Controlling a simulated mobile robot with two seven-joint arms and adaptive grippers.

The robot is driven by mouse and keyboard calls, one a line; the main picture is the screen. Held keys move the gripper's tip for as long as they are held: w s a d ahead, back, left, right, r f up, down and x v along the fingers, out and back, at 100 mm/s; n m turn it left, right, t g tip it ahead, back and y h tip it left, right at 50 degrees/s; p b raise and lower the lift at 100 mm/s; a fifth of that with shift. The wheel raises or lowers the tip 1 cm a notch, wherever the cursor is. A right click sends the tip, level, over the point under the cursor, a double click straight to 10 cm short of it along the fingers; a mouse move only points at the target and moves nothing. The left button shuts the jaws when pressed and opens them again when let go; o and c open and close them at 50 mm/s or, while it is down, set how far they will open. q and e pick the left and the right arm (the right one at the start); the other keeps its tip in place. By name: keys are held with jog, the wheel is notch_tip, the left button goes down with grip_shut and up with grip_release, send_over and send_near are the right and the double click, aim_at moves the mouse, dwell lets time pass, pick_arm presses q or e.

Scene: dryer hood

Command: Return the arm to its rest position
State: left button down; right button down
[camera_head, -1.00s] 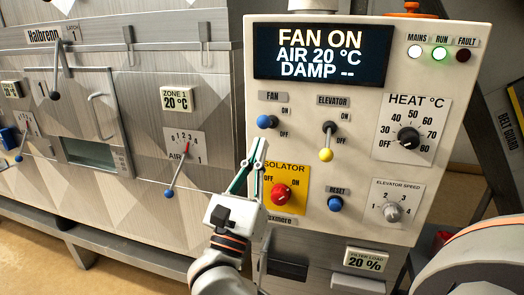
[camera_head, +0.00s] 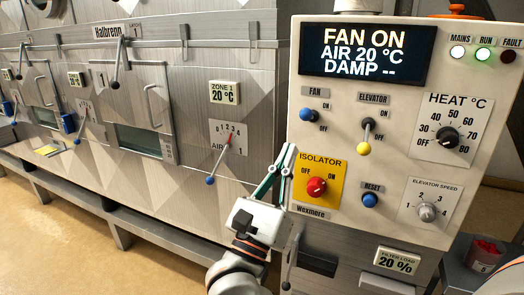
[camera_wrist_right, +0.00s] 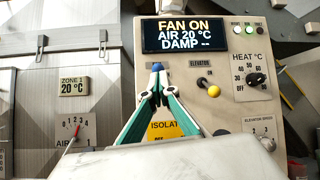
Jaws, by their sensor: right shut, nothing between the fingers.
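My right gripper (camera_head: 288,150) is shut and empty. Its green and dark fingers point up, in front of the lower left edge of the control panel (camera_head: 300,225), left of the red isolator knob (camera_head: 316,187). In the right wrist view the closed fingertips (camera_wrist_right: 157,68) stand before the panel, just below its display, with the blue fan knob partly hidden behind them. The display (camera_head: 362,52) reads FAN ON, AIR 20 °C. I cannot tell the gap between fingers and panel. My left gripper is not in view.
The fan switch (camera_head: 307,115), yellow elevator lever (camera_head: 364,147), blue reset button (camera_head: 370,199) and heat knob (camera_head: 447,137) are on the panel. The metal dryer wall with the zone 1 air lever (camera_head: 217,165) is to the left. Open floor (camera_head: 50,230) lies at lower left.

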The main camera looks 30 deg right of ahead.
jog(key=w+a+f+m+t+y, duration=0.1)
jog(key=a+f+m+t+y, duration=0.45)
jog(key=f+m+y, duration=0.85)
jog(key=a+f+m+t+y, duration=0.2)
jog(key=a+f+m+y, duration=0.8)
jog(key=m, duration=0.9)
jog(key=s+d+f+n+g, duration=0.3)
jog(key=s+f, duration=0.2)
jog(key=f, duration=0.5)
jog(key=s+d+f+n+g, duration=0.2)
jog(key=s+f+n+g, duration=0.2)
jog(key=f, duration=0.6)
jog(key=s+d+f+n+g, duration=0.3)
jog(key=s+f+g, duration=0.1)
jog(key=f, duration=0.6)
jog(key=shift+s+d+f+n+h, duration=0.3)
jog(key=shift+s+n+h, duration=0.1)
jog(key=shift+s, duration=0.45)
jog(key=shift+g, duration=0.25)
